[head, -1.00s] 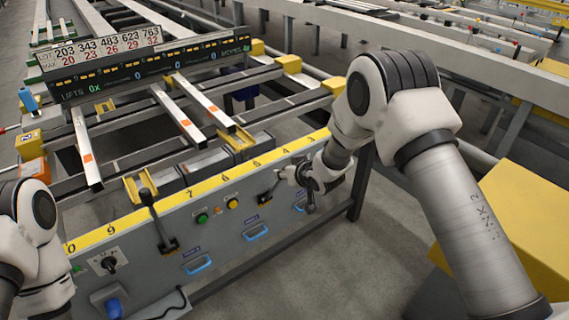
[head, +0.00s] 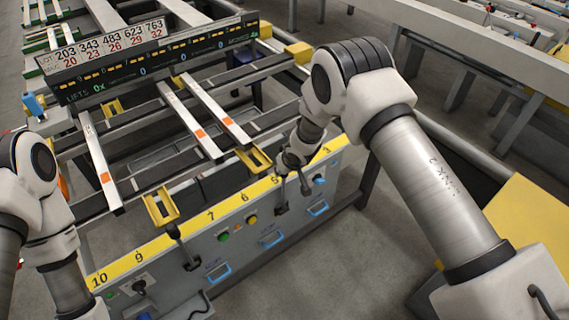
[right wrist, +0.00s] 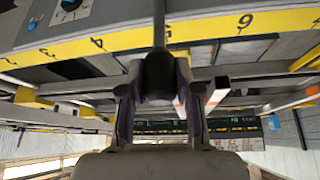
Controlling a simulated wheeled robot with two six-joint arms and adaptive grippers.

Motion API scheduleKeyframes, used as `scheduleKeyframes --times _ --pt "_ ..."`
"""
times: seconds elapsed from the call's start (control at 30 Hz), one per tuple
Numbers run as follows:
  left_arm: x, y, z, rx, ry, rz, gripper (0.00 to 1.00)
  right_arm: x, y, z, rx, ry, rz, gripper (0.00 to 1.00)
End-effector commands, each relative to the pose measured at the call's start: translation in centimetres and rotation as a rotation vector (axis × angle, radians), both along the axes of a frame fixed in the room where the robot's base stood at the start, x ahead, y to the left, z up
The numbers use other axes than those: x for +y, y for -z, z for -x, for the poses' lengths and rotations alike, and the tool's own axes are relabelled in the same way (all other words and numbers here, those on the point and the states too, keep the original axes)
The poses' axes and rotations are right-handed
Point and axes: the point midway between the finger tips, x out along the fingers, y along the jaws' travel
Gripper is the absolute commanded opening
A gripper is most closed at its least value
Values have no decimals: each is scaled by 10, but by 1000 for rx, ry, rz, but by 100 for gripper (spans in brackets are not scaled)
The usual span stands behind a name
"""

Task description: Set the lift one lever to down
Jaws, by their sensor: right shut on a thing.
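A black lever (head: 281,199) stands on the grey control panel (head: 240,222) near the yellow strip's number 5. My right gripper (head: 292,164) is at its upper end. In the right wrist view, the gripper (right wrist: 158,98) is shut around the lever's dark knob (right wrist: 158,72), with a finger on each side and the shaft running up from it. A second black lever (head: 182,247) stands further left on the panel, apart from the gripper. The lever labels are too small to read. My left arm is at the left edge; its gripper is out of frame.
A green button (head: 223,237) and a yellow button (head: 251,221) sit between the levers. Blue handles (head: 272,240) lie below. Rails and steel bars (head: 188,120) spread behind the panel, under a display board (head: 150,60). The floor in front is clear.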

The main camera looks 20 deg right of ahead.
Motion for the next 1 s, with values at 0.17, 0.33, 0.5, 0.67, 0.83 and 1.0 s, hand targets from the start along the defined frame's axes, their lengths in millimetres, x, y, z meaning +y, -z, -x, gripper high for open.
scheduleKeyframes --times 0.17,0.33,0.5,0.67,0.83,1.0 --pt "0 0 0 0 0 0 41 0 -1 -2 -6 -1 -2 0" --pt "0 0 0 0 0 0 41 0 -1 -1 -5 -1 -2 58" --pt "0 0 0 0 0 0 41 0 0 -1 -3 0 -1 58" --pt "0 0 0 0 0 0 41 0 -2 0 -2 0 0 58" --pt "0 0 0 0 0 0 41 -2 -23 10 -3 -1 0 58" --pt "0 0 0 0 0 0 41 -6 -62 31 -4 -1 0 58"
